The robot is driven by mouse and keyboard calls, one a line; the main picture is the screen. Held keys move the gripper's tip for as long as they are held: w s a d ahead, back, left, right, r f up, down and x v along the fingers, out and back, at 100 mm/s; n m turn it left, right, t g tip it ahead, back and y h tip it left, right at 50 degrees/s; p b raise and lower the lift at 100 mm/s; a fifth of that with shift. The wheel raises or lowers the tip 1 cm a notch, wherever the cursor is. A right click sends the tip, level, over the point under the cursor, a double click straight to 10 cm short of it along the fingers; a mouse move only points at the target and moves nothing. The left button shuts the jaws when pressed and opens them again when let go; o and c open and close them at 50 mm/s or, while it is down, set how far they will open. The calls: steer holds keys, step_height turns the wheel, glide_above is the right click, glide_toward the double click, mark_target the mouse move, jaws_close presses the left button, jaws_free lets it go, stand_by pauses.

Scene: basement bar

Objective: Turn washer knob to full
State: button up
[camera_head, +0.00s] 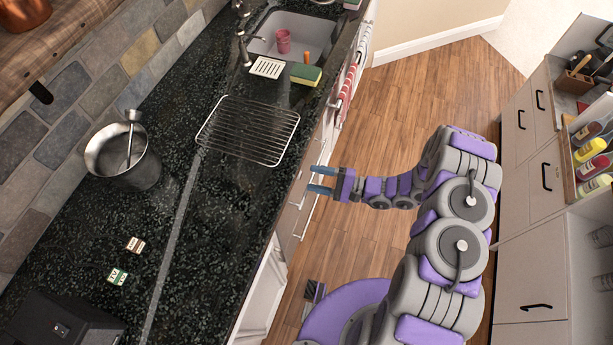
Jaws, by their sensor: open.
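My gripper (322,180) is open and empty, its two bluish fingers pointing left toward the cabinet fronts below the dark counter's edge. My purple and grey arm reaches to it from the lower right. I cannot make out a washer or a washer knob in this view. The faces of the units under the counter (298,205) are seen steeply from above, so any knob there is hidden or too small to tell.
The dark speckled counter (215,235) carries a wire rack (250,130), a metal bucket (125,160) and small boxes. A sink (308,38) with a pink cup (283,41) is at the back. Cabinets (535,260) stand right. Wooden floor (425,100) lies clear between.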

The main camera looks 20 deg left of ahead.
mark_target(301, 175)
steer(key=a, duration=0.3)
steer(key=shift+a, duration=0.3)
steer(key=shift+c, duration=0.2)
steer(key=shift+a, duration=0.1)
steer(key=c, duration=1)
steer(key=shift+s, duration=0.1)
